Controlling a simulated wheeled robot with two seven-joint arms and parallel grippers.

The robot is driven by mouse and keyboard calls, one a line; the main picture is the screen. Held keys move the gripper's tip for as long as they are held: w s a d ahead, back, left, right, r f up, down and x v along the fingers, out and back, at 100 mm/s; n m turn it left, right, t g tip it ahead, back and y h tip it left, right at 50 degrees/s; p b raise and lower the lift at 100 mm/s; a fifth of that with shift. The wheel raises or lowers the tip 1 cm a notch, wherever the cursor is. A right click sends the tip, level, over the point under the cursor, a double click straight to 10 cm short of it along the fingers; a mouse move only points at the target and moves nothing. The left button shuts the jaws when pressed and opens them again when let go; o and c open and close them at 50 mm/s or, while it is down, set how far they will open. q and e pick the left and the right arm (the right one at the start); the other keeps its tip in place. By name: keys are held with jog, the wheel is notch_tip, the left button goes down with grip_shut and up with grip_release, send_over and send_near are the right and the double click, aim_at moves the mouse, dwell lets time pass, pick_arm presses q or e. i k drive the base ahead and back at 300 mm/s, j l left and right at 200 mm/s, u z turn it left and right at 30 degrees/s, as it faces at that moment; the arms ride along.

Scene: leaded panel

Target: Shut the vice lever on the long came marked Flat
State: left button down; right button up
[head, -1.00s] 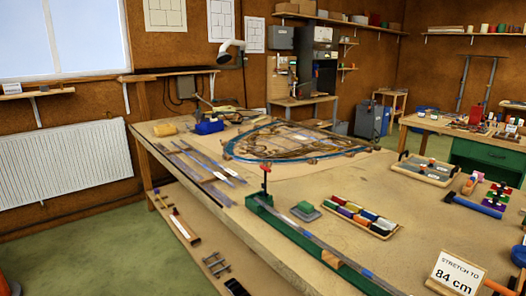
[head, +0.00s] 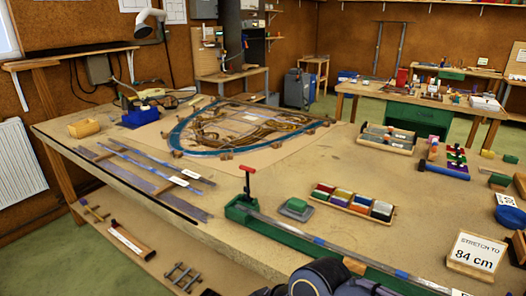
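The vice (head: 240,208) is a green block at the left end of a long green bed on the bench. Its lever (head: 248,181) stands upright, with a red handle on top. A long grey came (head: 285,226) lies along the bed from the vice towards the lower right, with blue marks on it. I cannot read a Flat marking on it. Other grey cames (head: 135,160) lie at the bench's left, two with white tags too small to read. Part of my arm shows at the bottom edge, over the bed's near side. Neither gripper is in view.
A sign reading "STRETCH TO 84 cm" (head: 477,252) stands at the right. A tray of coloured blocks (head: 335,205) and a green-topped block (head: 296,208) sit behind the bed. The leaded panel (head: 245,130) lies farther back. Bare bench lies left of the vice.

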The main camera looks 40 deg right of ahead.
aim_at(245, 189)
jog(key=i+z, duration=0.15)
jog(key=z, duration=0.3)
jog(key=i+z, duration=0.2)
jog(key=z, duration=0.25)
jog(key=i+j+z, duration=0.15)
jog(key=z, duration=0.3)
jog(key=i+z, duration=0.15)
jog(key=z, duration=0.3)
jog(key=i+z, duration=0.15)
jog(key=z, duration=0.3)
jog(key=i+j+z, duration=0.15)
jog(key=z, duration=0.3)
jog(key=i+j+z, duration=0.1)
jog(key=z, duration=0.35)
jog(key=j, duration=0.1)
